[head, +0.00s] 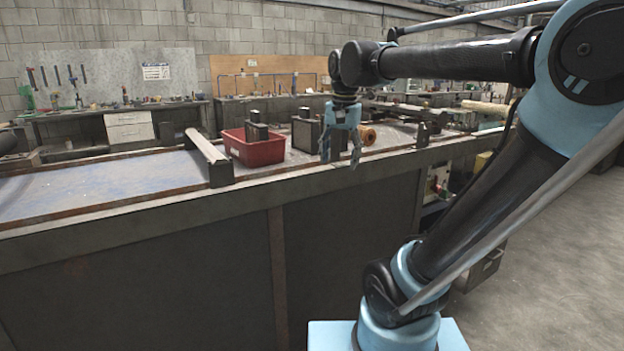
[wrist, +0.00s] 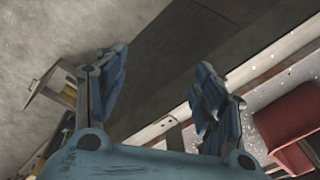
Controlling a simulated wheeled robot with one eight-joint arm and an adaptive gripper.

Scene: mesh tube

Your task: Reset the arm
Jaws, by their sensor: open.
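My gripper (head: 341,150) hangs pointing down at the near edge of the workbench (head: 130,224) in the head view. Its two blue fingers are spread apart with nothing between them. In the wrist view my gripper (wrist: 160,90) is also open and empty, with the bench's dark side and edge behind the fingers. My arm reaches in from the right of the head view, bent at the elbow.
A red bin (head: 254,150) with dark items stands on the bench, left of my gripper. A long bar on supports (head: 207,148) lies further left. An orange-brown spool (head: 367,136) sits just right of the gripper. Open floor (head: 560,240) lies at the right.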

